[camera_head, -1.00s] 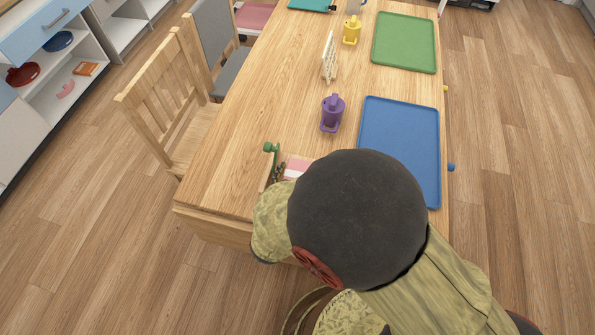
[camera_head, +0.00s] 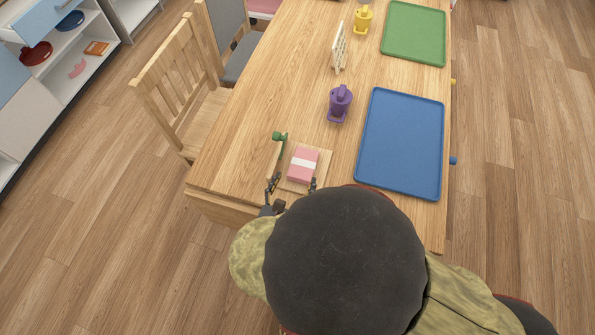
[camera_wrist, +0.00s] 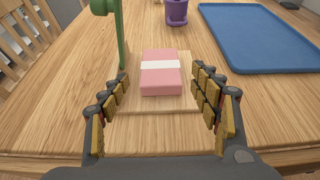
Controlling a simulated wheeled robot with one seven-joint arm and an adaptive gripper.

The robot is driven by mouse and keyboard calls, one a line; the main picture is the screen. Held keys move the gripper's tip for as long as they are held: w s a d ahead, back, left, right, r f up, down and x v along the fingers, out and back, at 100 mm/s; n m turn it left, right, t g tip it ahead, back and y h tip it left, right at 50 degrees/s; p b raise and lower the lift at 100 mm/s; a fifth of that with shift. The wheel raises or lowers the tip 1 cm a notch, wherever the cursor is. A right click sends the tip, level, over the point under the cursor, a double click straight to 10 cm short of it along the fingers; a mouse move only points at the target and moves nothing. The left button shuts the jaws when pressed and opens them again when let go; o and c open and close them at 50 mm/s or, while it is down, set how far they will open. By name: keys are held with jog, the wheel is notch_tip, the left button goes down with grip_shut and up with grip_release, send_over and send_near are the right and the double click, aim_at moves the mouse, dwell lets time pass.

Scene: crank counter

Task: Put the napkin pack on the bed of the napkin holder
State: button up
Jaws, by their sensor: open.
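The napkin pack (camera_head: 303,164) is a pink block with a white band. It lies flat on the pale wooden bed of the napkin holder (camera_head: 322,172), near the table's front edge. In the wrist view the pack (camera_wrist: 160,78) rests on the bed (camera_wrist: 150,127), apart from both fingers. The holder's green post and knob (camera_head: 279,136) stand at the bed's left side; the post also shows in the wrist view (camera_wrist: 119,35). My gripper (camera_head: 291,188) is open and empty, its fingers spread on either side of the bed's near part (camera_wrist: 162,100).
A blue tray (camera_head: 400,143) lies to the right, with a purple crank mug-like item (camera_head: 339,103) behind the holder. A white rack (camera_head: 340,47), a yellow item (camera_head: 363,18) and a green tray (camera_head: 414,32) stand farther back. Chairs line the left side.

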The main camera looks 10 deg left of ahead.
jog(key=shift+s+r, duration=0.15)
jog(key=shift+s, duration=0.3)
jog(key=w+d+r+m+g+h, duration=0.1)
jog(key=d+r+m+g+h, duration=0.3)
jog(key=d+m, duration=0.6)
jog(key=w+d+r+m+g+h, duration=0.15)
jog(key=d+r+m+g, duration=0.25)
jog(key=d+r+m, duration=0.6)
jog(key=s+d+r+m+y, duration=0.3)
jog(key=d+r+m, duration=0.1)
jog(key=m, duration=0.3)
jog(key=s+d+r+m+y, duration=0.2)
jog(key=d+r+m+y, duration=0.1)
jog(key=r+m, duration=0.3)
jog(key=shift+s+d+r+m+y, duration=0.3)
jog(key=shift+s+d+m+y, duration=0.1)
jog(key=shift+m, duration=0.7)
jog(key=shift+r, duration=0.1)
